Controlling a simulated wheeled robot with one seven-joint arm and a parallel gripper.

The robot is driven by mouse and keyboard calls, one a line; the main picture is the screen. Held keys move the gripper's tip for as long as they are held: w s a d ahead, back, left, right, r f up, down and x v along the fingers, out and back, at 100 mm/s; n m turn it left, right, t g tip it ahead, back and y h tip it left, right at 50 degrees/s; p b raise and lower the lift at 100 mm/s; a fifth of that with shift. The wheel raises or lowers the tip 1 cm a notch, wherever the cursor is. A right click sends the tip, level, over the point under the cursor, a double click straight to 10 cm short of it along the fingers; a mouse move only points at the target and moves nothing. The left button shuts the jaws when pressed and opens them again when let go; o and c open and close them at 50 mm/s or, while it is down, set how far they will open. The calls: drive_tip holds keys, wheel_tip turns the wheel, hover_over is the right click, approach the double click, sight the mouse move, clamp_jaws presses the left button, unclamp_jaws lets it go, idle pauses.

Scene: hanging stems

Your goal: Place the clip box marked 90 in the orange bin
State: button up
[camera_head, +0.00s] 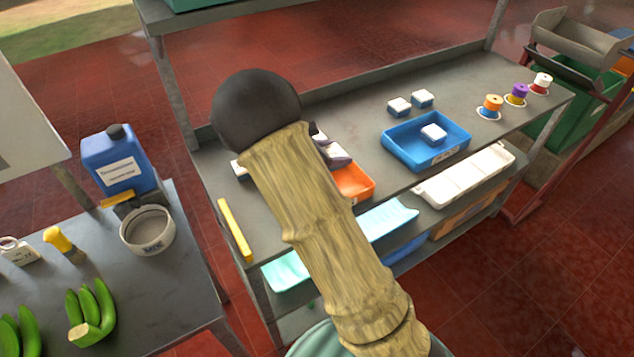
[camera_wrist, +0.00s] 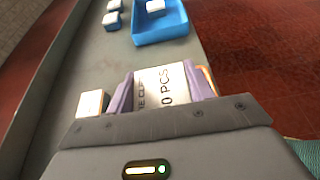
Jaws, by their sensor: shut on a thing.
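My gripper (camera_head: 328,149) is over the grey bench, at the back edge of the orange bin (camera_head: 354,184). In the wrist view its two purple fingers (camera_wrist: 165,90) are shut on a white clip box (camera_wrist: 172,82). The box's label shows "0 PCS" and part of another line; the full number cannot be read. A thin orange edge of the bin (camera_wrist: 213,80) shows beside the right finger. Most of the bin is hidden behind the gripper and the box. I cannot tell whether the box touches the bin.
Another white box (camera_head: 239,169) lies left of the bin. A blue tray (camera_head: 398,149) holding a white-topped box (camera_head: 433,132) stands to the right, with two similar boxes behind it. Several spools stand at the right end. A yellow-handled tool (camera_head: 235,229) lies near the left edge.

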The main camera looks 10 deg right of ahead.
drive_tip(key=shift+w, duration=0.1)
drive_tip(key=shift+f+p, duration=0.3)
drive_tip(key=shift+f, duration=2.8)
drive_tip(key=shift+f, duration=1.9)
drive_tip(key=o, duration=1)
drive_tip(key=shift+c, duration=0.2)
drive_tip(key=shift+a, duration=0.1)
